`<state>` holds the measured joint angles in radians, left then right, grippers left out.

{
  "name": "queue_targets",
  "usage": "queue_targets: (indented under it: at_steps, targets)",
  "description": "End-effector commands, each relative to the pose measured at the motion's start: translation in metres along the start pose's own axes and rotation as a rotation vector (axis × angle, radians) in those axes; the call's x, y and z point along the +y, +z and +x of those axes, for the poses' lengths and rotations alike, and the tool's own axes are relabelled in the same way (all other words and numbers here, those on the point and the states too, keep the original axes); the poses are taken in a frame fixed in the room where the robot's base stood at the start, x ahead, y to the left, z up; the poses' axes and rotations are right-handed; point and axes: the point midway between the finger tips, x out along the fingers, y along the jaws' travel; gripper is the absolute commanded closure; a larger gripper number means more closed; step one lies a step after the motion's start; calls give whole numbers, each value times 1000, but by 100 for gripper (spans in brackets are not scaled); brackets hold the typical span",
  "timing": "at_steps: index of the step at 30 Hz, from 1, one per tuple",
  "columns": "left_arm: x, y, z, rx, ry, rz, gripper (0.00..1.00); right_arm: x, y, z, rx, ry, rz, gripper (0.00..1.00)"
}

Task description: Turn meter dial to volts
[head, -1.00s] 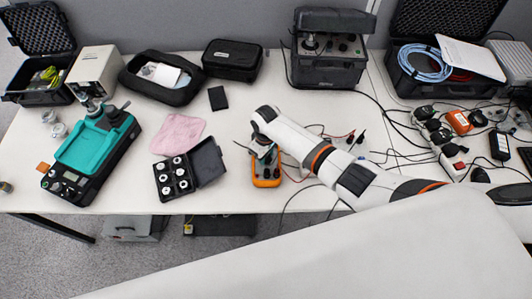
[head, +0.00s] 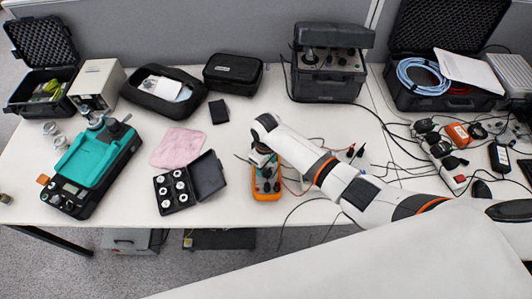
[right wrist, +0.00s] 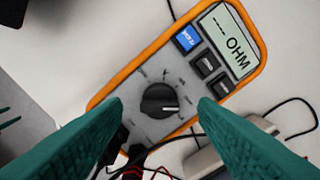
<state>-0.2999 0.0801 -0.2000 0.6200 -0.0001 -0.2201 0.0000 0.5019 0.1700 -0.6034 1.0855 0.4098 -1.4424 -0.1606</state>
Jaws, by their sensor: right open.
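The orange multimeter (head: 267,190) lies on the white table below my right arm in the head view. In the right wrist view the meter (right wrist: 262,52) shows its screen (right wrist: 229,40) reading "--- OHM", and its round black dial (right wrist: 160,100) with a white pointer mark. My right gripper (right wrist: 160,112) is open, with its green fingers on either side of the dial in the picture; I cannot tell its height above the dial. In the head view the right gripper (head: 262,160) is over the upper part of the meter and partly hides it. My left gripper is not in view.
A black case of weights (head: 205,176) stands close left of the meter. Test leads and cables (head: 345,155) lie to its right, with a power strip (head: 442,155) farther right. A pink cloth (head: 177,147) and a teal device (head: 90,160) are at left.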

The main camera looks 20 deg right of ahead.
Motion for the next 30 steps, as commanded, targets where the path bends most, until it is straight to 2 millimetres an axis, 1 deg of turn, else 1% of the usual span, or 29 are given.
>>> queue_targets:
  at_steps: [1, 6, 9, 13, 16, 19, 27, 30]
  targets:
    - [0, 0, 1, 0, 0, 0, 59, 0, 1, -11, -5, -1, 0, 46]
    - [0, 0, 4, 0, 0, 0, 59, 0, 1, -48, -5, -1, -1, 46]
    - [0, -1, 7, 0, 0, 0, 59, -1, 1, -67, -5, -2, 0, 46]
    - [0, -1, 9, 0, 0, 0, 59, -1, 1, -85, -3, -2, -1, 46]
    - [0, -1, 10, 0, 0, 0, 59, 0, 0, -93, -1, -1, 0, 46]
    - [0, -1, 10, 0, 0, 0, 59, 0, 0, -96, 0, 0, 0, 46]
    - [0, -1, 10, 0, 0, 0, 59, 0, 0, -96, 0, 0, 0, 46]
    - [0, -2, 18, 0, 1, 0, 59, 4, 8, -96, -11, 2, -5, 46]
